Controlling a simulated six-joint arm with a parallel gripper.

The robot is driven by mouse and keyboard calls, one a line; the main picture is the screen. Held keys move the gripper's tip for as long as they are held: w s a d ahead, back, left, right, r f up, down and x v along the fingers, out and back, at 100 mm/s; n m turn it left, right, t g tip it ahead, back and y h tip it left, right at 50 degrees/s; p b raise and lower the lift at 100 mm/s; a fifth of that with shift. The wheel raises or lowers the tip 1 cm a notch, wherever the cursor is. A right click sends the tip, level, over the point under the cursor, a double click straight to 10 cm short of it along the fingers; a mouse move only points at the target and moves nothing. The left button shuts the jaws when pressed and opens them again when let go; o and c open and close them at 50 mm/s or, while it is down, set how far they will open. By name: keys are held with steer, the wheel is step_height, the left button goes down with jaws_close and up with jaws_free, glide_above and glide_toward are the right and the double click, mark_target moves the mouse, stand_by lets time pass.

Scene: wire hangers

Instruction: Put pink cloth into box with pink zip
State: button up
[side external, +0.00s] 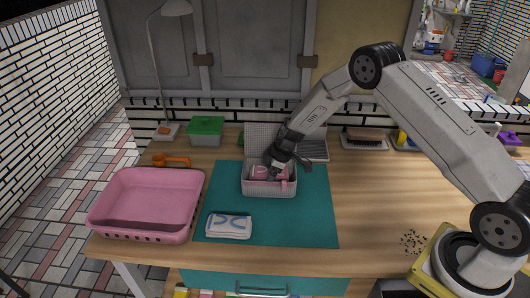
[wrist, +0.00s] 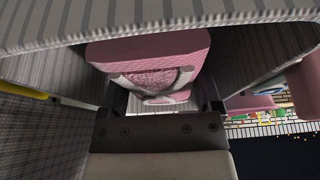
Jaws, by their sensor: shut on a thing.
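The box with the pink zip (side external: 269,189) is pale grey and stands open on the teal mat, its lid raised at the back. My gripper (side external: 275,168) reaches down into the box from above. It is shut on the pink cloth (wrist: 150,52), a folded pink and white piece seen between the fingers in the wrist view. In the side view the pink cloth (side external: 262,172) shows inside the box rim. Whether it touches the box floor is hidden. Grey ribbed box fabric surrounds the gripper in the wrist view.
A folded white and blue cloth (side external: 229,225) lies on the teal mat (side external: 305,225) in front of the box. A pink basket (side external: 150,226) stands at left, with an orange scoop (side external: 172,160) behind it. A green-lidded container (side external: 206,127) stands behind. The mat's right side is clear.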

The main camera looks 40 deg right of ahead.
steer(key=shift+f, duration=0.25)
steer(key=o, duration=1.1)
steer(key=shift+r, duration=0.15)
steer(key=shift+d+r, duration=0.1)
steer(key=shift+r, duration=0.65)
steer(key=v, duration=1.1)
steer(key=shift+s+r, duration=0.1)
steer(key=shift+r, duration=0.1)
